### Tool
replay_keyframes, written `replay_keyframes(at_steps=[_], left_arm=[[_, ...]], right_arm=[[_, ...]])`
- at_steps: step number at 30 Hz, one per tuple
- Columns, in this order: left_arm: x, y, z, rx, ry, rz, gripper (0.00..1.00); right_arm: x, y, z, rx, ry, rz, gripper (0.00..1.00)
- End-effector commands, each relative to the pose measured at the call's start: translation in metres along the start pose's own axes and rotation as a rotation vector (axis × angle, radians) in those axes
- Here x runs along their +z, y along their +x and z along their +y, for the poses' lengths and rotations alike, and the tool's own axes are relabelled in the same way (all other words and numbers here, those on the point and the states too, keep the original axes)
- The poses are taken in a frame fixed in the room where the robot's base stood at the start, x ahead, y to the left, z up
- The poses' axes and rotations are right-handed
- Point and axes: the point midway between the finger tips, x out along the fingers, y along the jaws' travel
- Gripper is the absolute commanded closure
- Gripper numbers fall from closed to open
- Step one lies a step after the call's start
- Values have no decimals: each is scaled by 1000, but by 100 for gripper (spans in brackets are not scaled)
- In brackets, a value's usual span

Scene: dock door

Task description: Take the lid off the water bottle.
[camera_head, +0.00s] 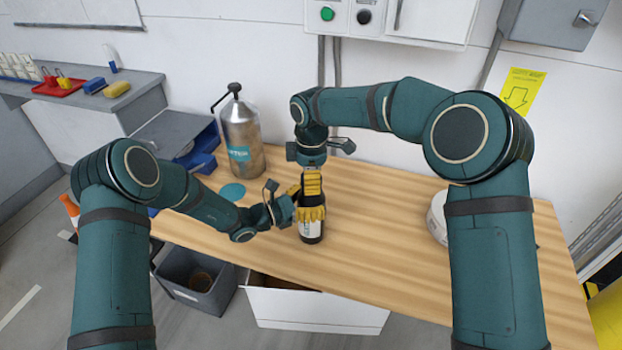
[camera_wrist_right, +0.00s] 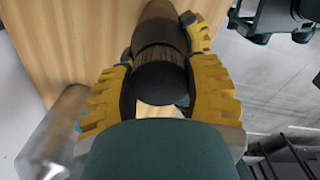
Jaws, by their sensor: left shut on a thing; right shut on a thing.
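The water bottle (camera_head: 311,232) is dark with a white label and stands upright near the front edge of the wooden bench. My left gripper (camera_head: 308,213) comes in from the left and is shut around the bottle's body. My right gripper (camera_head: 312,186) points down from above and is shut on the black lid (camera_wrist_right: 165,84). In the right wrist view the lid sits between the right gripper's yellow fingers (camera_wrist_right: 165,95), in line with the bottle's body (camera_wrist_right: 160,28). The gripper fingers hide the lid in the head view. I cannot tell whether the lid has turned.
A metal canister (camera_head: 242,134) with a bent spout stands behind left on the bench (camera_head: 390,235). A teal disc (camera_head: 232,192) lies before it. A white round object (camera_head: 437,218) is at the right. An open drawer (camera_head: 318,308) and a grey bin (camera_head: 195,290) are below.

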Motion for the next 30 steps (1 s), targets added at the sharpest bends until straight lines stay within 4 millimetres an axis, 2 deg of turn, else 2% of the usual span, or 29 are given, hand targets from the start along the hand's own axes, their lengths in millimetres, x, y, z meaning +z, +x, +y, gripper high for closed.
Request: replay_keyframes(at_steps=[18,30], left_arm=[[0,0,0,0,-1,1,100],[0,0,0,0,-1,1,100]], right_arm=[[0,-19,0,1,0,1,93],[0,-22,0,1,0,1,93]])
